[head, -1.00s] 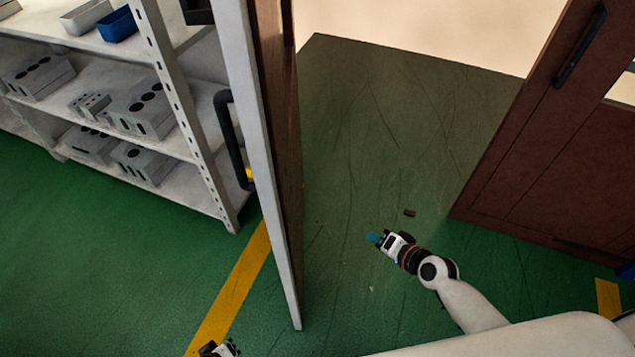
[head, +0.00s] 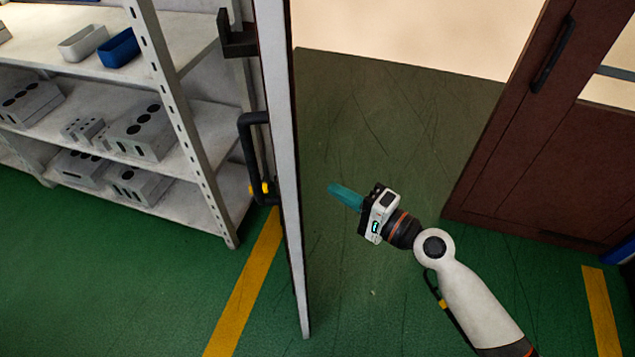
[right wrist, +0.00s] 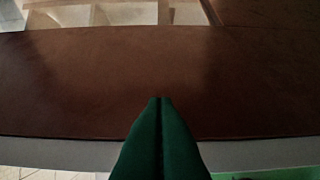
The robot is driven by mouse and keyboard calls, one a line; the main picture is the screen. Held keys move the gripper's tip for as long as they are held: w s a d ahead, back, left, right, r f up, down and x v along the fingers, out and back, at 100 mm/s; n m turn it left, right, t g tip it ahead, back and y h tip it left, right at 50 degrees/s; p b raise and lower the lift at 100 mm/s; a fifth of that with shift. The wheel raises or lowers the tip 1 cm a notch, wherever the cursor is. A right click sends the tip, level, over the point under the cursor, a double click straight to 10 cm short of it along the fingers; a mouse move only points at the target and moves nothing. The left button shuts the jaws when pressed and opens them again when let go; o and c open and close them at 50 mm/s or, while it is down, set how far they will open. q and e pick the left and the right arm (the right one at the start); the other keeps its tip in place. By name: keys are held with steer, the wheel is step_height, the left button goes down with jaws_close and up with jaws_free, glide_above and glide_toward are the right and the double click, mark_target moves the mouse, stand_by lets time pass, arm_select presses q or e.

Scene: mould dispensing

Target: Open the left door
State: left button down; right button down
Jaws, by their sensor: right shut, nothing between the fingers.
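The left door (head: 283,150) stands open and shows almost edge-on in the head view, with a pale edge strip. Its black bar handle (head: 247,150) is on the side facing the shelf. My right gripper (head: 333,187) is shut and empty, just right of the door, its teal fingers pointing at it. In the right wrist view, the shut fingers (right wrist: 161,99) point at a brown door panel (right wrist: 90,80). I cannot tell whether the tips touch it. My left gripper is not in view.
A brown right door (head: 530,150) with a black handle (head: 553,55) stands at the right. A white shelf (head: 190,130) with grey blocks and a blue bin (head: 119,48) is left of the left door. Bare green floor (head: 400,120) lies between the doors.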

steer(key=a+p, duration=0.2)
steer(key=a, duration=0.2)
steer(key=shift+w+a, duration=0.15)
steer(key=shift+a, duration=0.2)
